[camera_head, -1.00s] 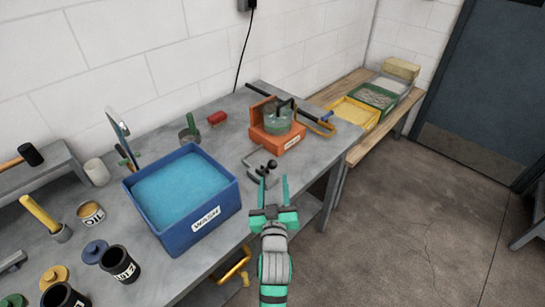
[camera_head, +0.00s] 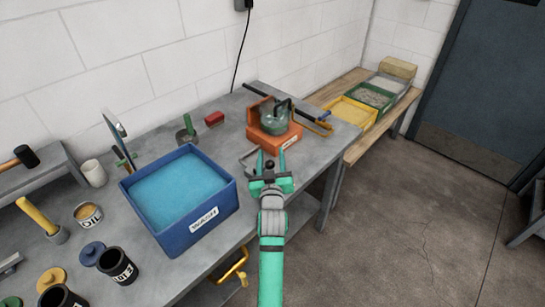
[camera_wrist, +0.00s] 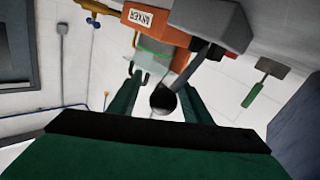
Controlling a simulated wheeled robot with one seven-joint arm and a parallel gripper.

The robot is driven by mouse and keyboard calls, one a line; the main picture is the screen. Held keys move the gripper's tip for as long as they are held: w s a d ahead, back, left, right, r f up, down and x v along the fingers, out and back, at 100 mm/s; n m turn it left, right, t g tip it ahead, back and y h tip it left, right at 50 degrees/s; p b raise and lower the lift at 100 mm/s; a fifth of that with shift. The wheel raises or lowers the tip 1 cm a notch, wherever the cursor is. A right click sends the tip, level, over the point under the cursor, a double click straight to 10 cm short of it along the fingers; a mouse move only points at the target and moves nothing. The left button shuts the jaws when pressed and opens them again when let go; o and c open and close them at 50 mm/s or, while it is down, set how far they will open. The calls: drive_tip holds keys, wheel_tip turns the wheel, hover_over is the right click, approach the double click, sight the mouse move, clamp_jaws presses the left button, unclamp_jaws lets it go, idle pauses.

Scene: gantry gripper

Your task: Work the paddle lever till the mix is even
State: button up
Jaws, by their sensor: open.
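The mixer is an orange stand (camera_head: 270,138) holding a greenish clear jar (camera_head: 275,117) with a dark handle on top. In front of it on the bench is a grey lever base (camera_head: 247,157), partly hidden by my gripper. A dark ball knob (camera_head: 270,164) shows between my fingers. In the wrist view the dark knob (camera_wrist: 163,98) lies between the two green fingers, with visible gaps on both sides. The orange stand (camera_wrist: 155,38) is beyond it. The state of the mix cannot be made out.
A blue wash tub (camera_head: 180,232) with blue liquid stands close on the left. A red block (camera_head: 214,119) and a green-handled tool (camera_head: 188,130) lie behind. Yellow (camera_head: 352,112) and green trays (camera_head: 371,96) sit on a wooden bench at right.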

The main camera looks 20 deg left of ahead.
drive_tip(key=shift+s+a, duration=0.1)
drive_tip(key=shift+a, duration=0.35)
drive_tip(key=shift+d, duration=0.2)
clamp_jaws()
